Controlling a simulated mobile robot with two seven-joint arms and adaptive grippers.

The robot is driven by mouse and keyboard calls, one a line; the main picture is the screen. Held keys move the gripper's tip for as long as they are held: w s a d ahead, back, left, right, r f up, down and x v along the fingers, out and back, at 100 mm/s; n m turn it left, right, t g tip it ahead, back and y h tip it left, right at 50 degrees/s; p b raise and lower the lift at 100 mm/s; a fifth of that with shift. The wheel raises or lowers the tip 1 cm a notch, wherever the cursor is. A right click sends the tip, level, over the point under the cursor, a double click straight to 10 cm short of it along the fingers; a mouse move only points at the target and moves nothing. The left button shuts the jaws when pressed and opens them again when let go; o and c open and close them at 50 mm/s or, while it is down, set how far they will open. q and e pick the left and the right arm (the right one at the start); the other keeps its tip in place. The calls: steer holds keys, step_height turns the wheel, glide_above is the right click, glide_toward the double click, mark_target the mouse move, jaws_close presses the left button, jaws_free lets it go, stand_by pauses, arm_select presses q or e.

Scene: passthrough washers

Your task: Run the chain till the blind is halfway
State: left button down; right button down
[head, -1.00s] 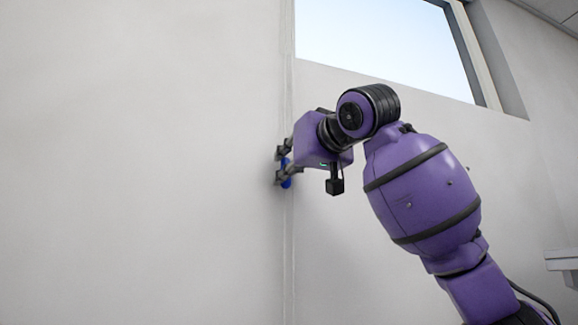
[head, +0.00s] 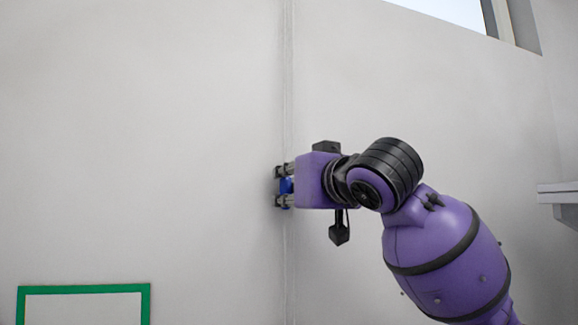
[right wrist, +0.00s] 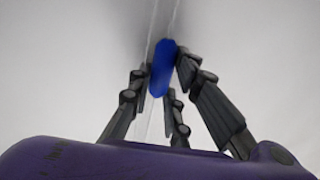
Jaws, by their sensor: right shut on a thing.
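The chain (head: 288,90) runs as a thin pale line down the light wall in the head view. A blue piece (head: 286,186) sits on it. My right gripper (head: 282,187) is shut on this blue piece, with its fingers pointing left at the wall. In the right wrist view the blue piece (right wrist: 162,68) stands upright between the dark fingers, in front of the pale chain line. The blind is not clearly visible. My left gripper is not in view.
A window (head: 450,10) shows at the top right. A pale ledge (head: 557,193) juts in at the right edge. A green frame (head: 85,289) is on the wall at the lower left. The wall left of the chain is otherwise clear.

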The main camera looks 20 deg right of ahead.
steer(key=shift+f, duration=0.25)
steer(key=c, duration=1.6)
jaws_free()
steer(key=shift+s, duration=0.15)
steer(key=s, duration=0.4)
steer(key=s+d, duration=0.1)
steer(key=s, duration=0.2)
steer(key=s+d, duration=0.1)
steer(key=s, duration=0.3)
steer(key=shift+s+d, duration=0.2)
steer(key=shift+s, duration=0.15)
